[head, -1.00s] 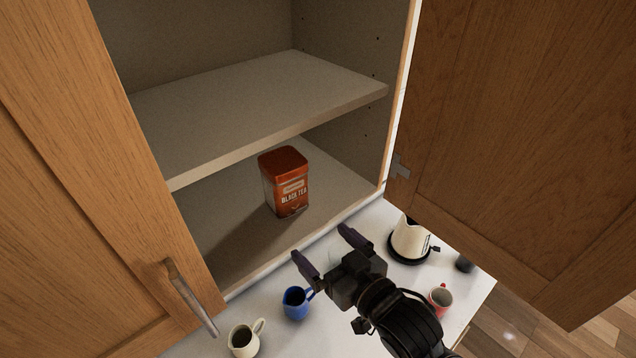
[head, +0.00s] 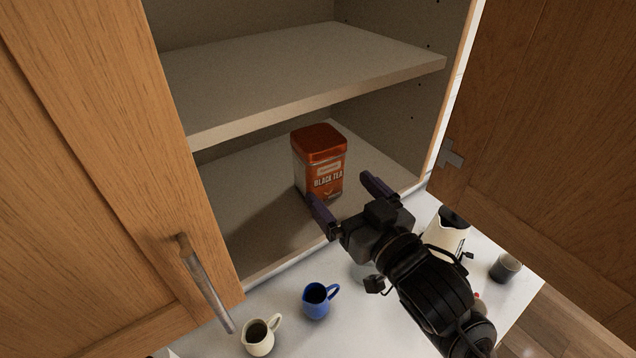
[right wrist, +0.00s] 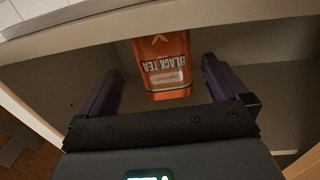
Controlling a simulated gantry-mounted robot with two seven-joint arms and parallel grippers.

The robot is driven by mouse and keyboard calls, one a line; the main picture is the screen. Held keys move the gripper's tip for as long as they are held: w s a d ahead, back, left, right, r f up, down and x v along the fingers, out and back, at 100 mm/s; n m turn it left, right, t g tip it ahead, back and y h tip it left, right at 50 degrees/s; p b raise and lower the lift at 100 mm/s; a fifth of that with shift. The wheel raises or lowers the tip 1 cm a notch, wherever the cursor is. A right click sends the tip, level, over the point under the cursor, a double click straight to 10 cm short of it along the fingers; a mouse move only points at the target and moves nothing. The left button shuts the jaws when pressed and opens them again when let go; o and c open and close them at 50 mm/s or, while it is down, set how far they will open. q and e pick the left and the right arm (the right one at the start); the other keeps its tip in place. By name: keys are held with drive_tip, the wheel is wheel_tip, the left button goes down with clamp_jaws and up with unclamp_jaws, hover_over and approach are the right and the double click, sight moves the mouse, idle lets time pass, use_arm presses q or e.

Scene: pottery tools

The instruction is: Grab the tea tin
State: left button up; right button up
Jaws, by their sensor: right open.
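The tea tin (head: 319,160) is a red-orange box with a "BLACK TEA" label. It stands upright on the lower shelf (head: 262,222) of the open cupboard. My right gripper (head: 350,200) is open and empty, just in front of the tin, with its two purple-grey fingers pointing at it. In the right wrist view the tin (right wrist: 163,66) shows upside down, between the open fingers and beyond their tips. My left gripper is in neither view.
The upper shelf (head: 300,80) hangs above the tin. Open doors stand at left (head: 90,150) and right (head: 560,150). On the white counter below are a blue mug (head: 318,301), a cream mug (head: 259,338), a kettle (head: 446,232) and a dark cup (head: 504,267).

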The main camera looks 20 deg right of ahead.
sight(331, 178)
drive_tip(key=shift+w, duration=0.85)
drive_tip(key=shift+w+a+r+p, duration=0.1)
drive_tip(key=shift+w+a+p, duration=0.1)
drive_tip(key=shift+w, duration=0.25)
drive_tip(key=shift+w+a+p, duration=0.1)
drive_tip(key=shift+w+p, duration=0.05)
drive_tip(key=shift+w, duration=0.3)
drive_tip(key=w, duration=0.1)
drive_tip(key=w+p, duration=0.1)
drive_tip(key=w, duration=0.1)
drive_tip(key=shift+a+r, duration=0.15)
drive_tip(key=shift+a, duration=0.25)
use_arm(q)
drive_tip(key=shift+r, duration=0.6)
use_arm(e)
drive_tip(key=shift+w+a, duration=0.1)
drive_tip(key=shift+w, duration=0.65)
drive_tip(key=c, duration=0.9)
drive_tip(key=shift+c, duration=0.8)
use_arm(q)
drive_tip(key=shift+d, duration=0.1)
